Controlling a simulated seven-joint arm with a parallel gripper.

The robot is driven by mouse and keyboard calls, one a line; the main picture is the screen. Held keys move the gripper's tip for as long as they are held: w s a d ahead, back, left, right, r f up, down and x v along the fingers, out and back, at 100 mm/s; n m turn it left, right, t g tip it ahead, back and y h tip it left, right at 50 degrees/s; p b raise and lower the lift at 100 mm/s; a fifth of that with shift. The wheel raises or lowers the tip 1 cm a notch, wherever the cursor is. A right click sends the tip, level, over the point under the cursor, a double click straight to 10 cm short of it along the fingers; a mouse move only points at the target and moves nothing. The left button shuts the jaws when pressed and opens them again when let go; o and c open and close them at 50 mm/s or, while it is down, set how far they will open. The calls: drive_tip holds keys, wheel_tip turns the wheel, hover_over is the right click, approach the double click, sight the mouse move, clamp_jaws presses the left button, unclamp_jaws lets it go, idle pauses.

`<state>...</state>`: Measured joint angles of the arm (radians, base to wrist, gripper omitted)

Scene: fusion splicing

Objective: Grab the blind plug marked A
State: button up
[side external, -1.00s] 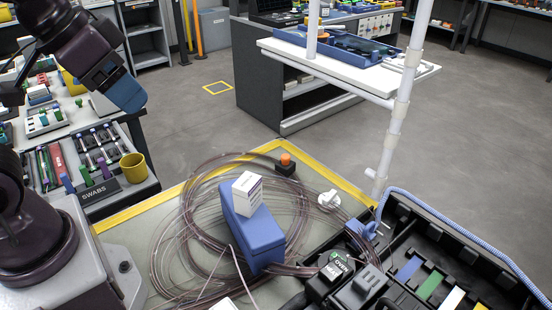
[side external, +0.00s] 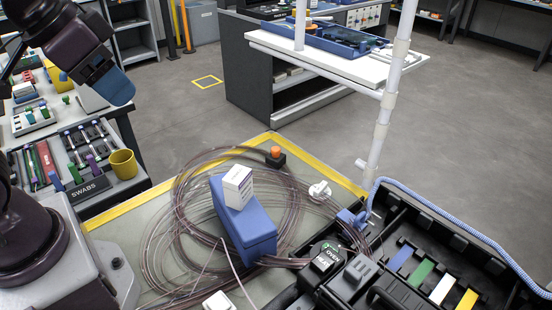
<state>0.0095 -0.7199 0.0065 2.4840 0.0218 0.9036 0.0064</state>
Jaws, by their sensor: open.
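I cannot pick out a blind plug marked A; no letter A is readable on any small part. Small pieces in view are a black piece with an orange top (side external: 275,156) at the back of the mat, a white knobbed piece (side external: 320,191) to its right, and a partly cut-off white piece (side external: 218,301) at the bottom edge. My gripper (side external: 116,87), at the blue end of my arm at upper left, is high and well away from these pieces. Its jaws are open, with nothing seen in them; the gap between the fingertips is not clear.
A blue block (side external: 247,232) bearing a white box (side external: 237,186) stands among loose coils of thin tubing (side external: 180,215). A black case (side external: 450,255) fills the lower right. A white pole (side external: 391,105) rises behind it. A yellow cup (side external: 123,163) and swab tray stand left.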

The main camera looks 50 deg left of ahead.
drive_tip(key=w+a+f+m+g+y, duration=0.2)
drive_tip(key=w+f+m+y, duration=0.1)
drive_tip(key=w, duration=0.3)
drive_tip(key=w+a+f+m+g+y, duration=0.2)
drive_tip(key=w+a+f+m, duration=0.1)
drive_tip(key=w, duration=0.4)
drive_tip(key=m+t+y, duration=0.8)
drive_tip(key=m+y, duration=0.2)
drive_tip(key=m, duration=0.8)
hover_over(276, 152)
drive_tip(key=v, duration=0.6)
wheel_tip(276, 152, down, 19)
wheel_tip(276, 152, down, 7)
drive_tip(key=shift+w+a+f, duration=0.15)
drive_tip(key=shift+w+f, duration=0.05)
drive_tip(key=shift+f, duration=0.2)
drive_tip(key=x, duration=0.5)
drive_tip(key=shift+r, duration=0.15)
drive_tip(key=shift+c, duration=0.5)
